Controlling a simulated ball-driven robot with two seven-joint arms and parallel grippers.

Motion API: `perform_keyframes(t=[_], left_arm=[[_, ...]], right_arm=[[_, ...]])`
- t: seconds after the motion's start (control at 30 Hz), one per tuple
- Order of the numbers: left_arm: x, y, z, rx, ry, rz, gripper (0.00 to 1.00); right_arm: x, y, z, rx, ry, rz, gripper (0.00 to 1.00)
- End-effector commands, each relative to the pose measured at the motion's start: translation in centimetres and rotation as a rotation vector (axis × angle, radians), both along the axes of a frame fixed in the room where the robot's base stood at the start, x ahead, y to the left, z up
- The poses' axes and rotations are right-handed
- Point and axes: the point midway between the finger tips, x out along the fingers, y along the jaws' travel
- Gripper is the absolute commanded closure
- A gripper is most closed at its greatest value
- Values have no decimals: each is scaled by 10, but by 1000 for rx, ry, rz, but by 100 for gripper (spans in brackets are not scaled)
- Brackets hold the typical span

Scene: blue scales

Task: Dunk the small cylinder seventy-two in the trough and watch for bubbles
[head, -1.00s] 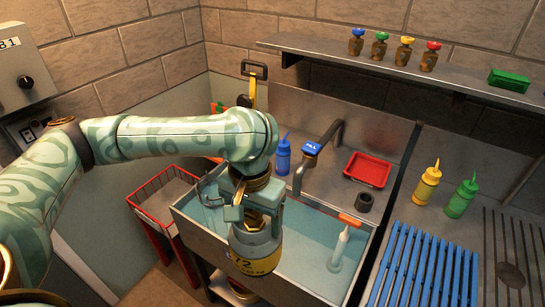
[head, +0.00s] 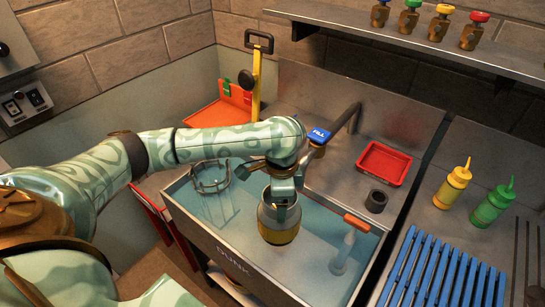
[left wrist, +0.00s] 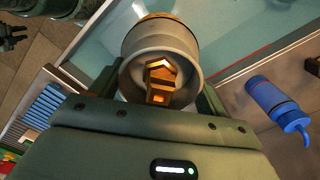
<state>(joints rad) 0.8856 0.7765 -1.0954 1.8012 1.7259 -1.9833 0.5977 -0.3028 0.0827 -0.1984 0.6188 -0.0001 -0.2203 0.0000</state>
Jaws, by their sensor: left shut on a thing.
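My left gripper (head: 284,188) is shut on the small cylinder (head: 278,221), near the cylinder's top. The cylinder is grey with a yellow band low down and hangs upright over the water area of the trough (head: 265,284). I cannot tell whether its base touches the water. Its number is not readable now. In the left wrist view the cylinder's grey shoulder (left wrist: 160,55) and brass valve (left wrist: 161,82) show between my fingers. The trough is a grey metal tank marked DUNK, filled with blue water. No bubbles can be made out.
A wire ring (head: 211,178) is at the trough's left end. A tap with a blue FILL tag (head: 319,134) is close behind my gripper. An orange-topped clear tube (head: 344,249) stands at the right. A blue bottle (left wrist: 279,104) is near in the wrist view.

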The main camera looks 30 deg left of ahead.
Motion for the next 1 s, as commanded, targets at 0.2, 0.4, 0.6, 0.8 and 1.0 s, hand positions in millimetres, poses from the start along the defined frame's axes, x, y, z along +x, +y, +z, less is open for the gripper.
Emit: perform_keyframes(t=[0.2, 0.4, 0.6, 0.8, 1.0], left_arm=[[22, 25, 26, 2, 5, -669, 90], [37, 42, 47, -3, 5, -1173, 90], [43, 49, 55, -7, 3, -1431, 90], [44, 51, 56, -7, 3, -1481, 90], [44, 51, 56, -7, 3, -1480, 90]], right_arm=[[3, 6, 21, 8, -7, -1, 71], [5, 6, 33, 8, -11, 0, 71], [7, 6, 37, 7, -15, 0, 71], [8, 3, 37, 4, -15, 1, 71], [8, 1, 38, 2, -16, 2, 71]])
